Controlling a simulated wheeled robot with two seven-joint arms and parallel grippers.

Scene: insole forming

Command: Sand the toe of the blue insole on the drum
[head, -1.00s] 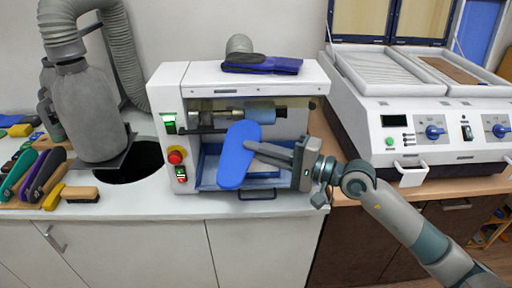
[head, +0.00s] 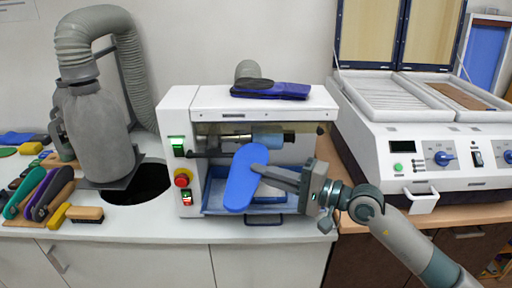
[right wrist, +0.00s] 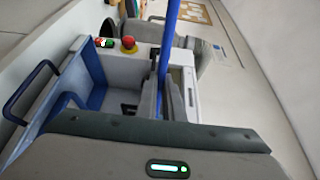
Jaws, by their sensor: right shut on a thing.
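The blue insole (head: 243,186) hangs upright and slightly tilted in front of the white sanding machine (head: 265,105). My right gripper (head: 260,171) is shut on its right edge, coming in from the right. In the right wrist view, the insole (right wrist: 170,30) shows edge-on as a narrow blue strip between the fingers of my right gripper (right wrist: 163,92). My left gripper is out of view.
A blue tray (head: 214,202) lies in the machine's opening. A grey extraction hose (head: 140,75), tools and a brush (head: 84,213) are at left; a white heating unit (head: 430,150) is at right.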

